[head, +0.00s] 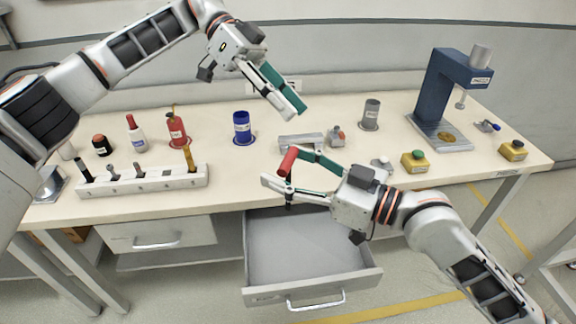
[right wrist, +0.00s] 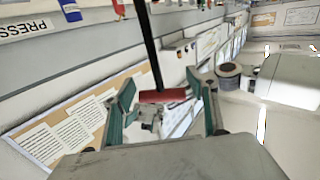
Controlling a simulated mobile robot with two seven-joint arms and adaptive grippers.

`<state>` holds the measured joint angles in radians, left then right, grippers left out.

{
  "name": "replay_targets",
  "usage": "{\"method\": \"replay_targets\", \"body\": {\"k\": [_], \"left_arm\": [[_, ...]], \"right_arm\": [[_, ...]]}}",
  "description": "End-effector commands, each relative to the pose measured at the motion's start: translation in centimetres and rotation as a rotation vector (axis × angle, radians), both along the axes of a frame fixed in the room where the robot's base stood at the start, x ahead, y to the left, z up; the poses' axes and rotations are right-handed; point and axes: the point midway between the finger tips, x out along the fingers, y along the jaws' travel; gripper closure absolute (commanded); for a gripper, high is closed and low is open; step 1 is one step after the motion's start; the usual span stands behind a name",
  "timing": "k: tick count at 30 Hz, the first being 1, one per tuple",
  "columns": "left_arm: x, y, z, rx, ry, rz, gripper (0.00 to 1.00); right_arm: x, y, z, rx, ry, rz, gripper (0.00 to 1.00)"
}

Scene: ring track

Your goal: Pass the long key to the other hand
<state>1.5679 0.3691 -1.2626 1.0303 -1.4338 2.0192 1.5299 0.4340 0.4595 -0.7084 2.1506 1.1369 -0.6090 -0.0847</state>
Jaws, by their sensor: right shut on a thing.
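The long key has a red handle (head: 288,160) and a thin black shaft. My right gripper (head: 281,172) is shut on the red handle, above the open drawer at the table's front edge. In the right wrist view the red handle (right wrist: 163,96) lies between the two teal fingers, and the black shaft (right wrist: 151,50) runs up out of the picture. My left gripper (head: 293,110) is empty, higher up over the back of the table, apart from the key. Its fingers look close together, seen at a slant, so its opening is unclear.
The drawer (head: 311,289) stands open and looks empty. A white rack (head: 150,181) with several tools lies front left. A blue press (head: 450,85) and yellow button boxes (head: 414,163) are at right.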

Motion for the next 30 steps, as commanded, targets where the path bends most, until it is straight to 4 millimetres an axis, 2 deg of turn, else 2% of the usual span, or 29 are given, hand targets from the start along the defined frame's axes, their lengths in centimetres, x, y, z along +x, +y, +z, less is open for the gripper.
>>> {"method": "replay_targets", "body": {"k": [1, 3, 9, 12, 15, 19, 23, 26, 29, 30], "left_arm": [[-0.5, -1.5, -1.3, -0.079, -0.024, -0.029, 0.68], [-0.8, -3.5, -2.4, -0.201, -0.078, -0.054, 0.68], [-1.3, -8.2, -3.5, -0.588, -0.257, -0.019, 0.68], [-0.9, -9.3, -3.2, -0.763, -0.353, 0.065, 0.68], [0.2, -9.2, -2.8, -0.909, -0.452, 0.190, 0.68], [2.4, -7.3, -2.5, -1.043, -0.586, 0.403, 0.68], [5.0, -3.3, -3.2, -1.099, -0.720, 0.660, 0.68], [6.8, 0.9, -4.9, -1.083, -0.815, 0.868, 0.68], [7.6, 4.6, -8.1, -1.023, -0.870, 1.054, 0.68], [7.6, 5.7, -9.7, -0.992, -0.877, 1.120, 0.68]], "right_arm": [[0.0, 0.0, 0.0, 0.001, 0.000, 0.000, 0.65], [0.0, 0.0, 0.0, 0.001, 0.000, 0.000, 0.65], [0.0, 0.0, 0.0, 0.001, 0.000, 0.000, 0.65], [0.0, 0.0, 0.0, 0.001, 0.000, 0.000, 0.65], [0.0, 0.0, 0.0, 0.001, 0.000, 0.000, 0.65], [0.0, 0.0, 0.0, 0.001, 0.000, 0.000, 0.65], [0.0, 0.0, 0.1, 0.001, 0.000, 0.000, 0.65], [0.0, 0.0, 0.1, 0.001, 0.000, 0.000, 0.65], [0.0, 0.0, 0.1, 0.001, 0.000, 0.000, 0.65], [0.0, 0.0, 0.0, 0.001, 0.000, 0.000, 0.65]]}}
